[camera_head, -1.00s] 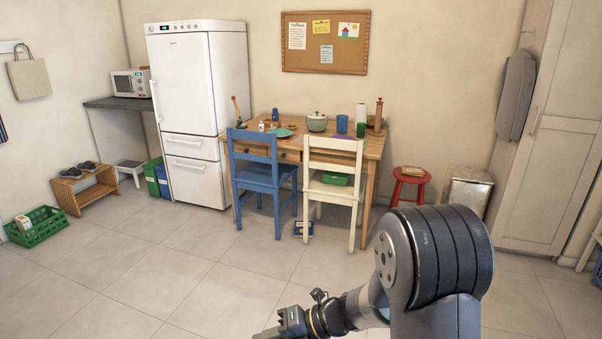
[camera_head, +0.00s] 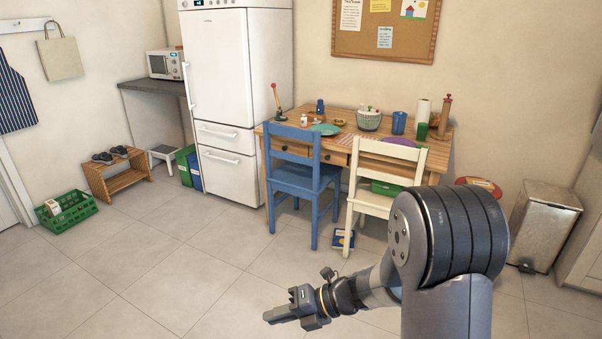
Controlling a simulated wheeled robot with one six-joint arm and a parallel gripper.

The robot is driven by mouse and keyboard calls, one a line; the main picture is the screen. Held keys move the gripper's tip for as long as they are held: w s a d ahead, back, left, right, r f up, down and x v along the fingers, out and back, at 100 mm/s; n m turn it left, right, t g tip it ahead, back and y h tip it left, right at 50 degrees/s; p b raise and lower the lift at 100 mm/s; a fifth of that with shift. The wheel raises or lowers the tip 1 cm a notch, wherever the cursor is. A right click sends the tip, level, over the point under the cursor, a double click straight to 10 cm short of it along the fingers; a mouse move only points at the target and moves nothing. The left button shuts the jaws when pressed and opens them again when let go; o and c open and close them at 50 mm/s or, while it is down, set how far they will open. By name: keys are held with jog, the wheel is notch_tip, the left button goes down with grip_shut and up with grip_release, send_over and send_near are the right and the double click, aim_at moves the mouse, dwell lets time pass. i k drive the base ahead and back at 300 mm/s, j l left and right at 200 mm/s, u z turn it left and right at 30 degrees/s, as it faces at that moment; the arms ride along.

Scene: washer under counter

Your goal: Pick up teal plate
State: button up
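The teal plate (camera_head: 325,130) lies on the wooden table (camera_head: 351,125), towards its left part, behind the blue chair (camera_head: 303,172). The chair's back stands in front of the table near it. My gripper (camera_head: 268,319) is low in the foreground, well apart from the table and the plate. It points to the left. I see it from the side and cannot tell whether its fingers are open or shut. No object shows at its tips.
A cream chair (camera_head: 378,182) stands at the table's front, right of the blue one. A bowl (camera_head: 369,120), a blue cup (camera_head: 399,122) and small bottles share the tabletop. A metal bin (camera_head: 541,225) stands at the right. Floor tiles at the left front are clear.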

aim_at(326, 130)
jog(key=i, duration=1.95)
jog(key=i+z, duration=0.25)
jog(key=i, duration=0.3)
jog(key=i+j+z, duration=0.1)
jog(key=i+z, duration=0.15)
jog(key=i, duration=0.3)
jog(key=i+j+z, duration=0.3)
jog(key=i, duration=0.25)
jog(key=i+z, duration=0.35)
jog(key=k+l, duration=0.05)
jog(key=k, duration=0.05)
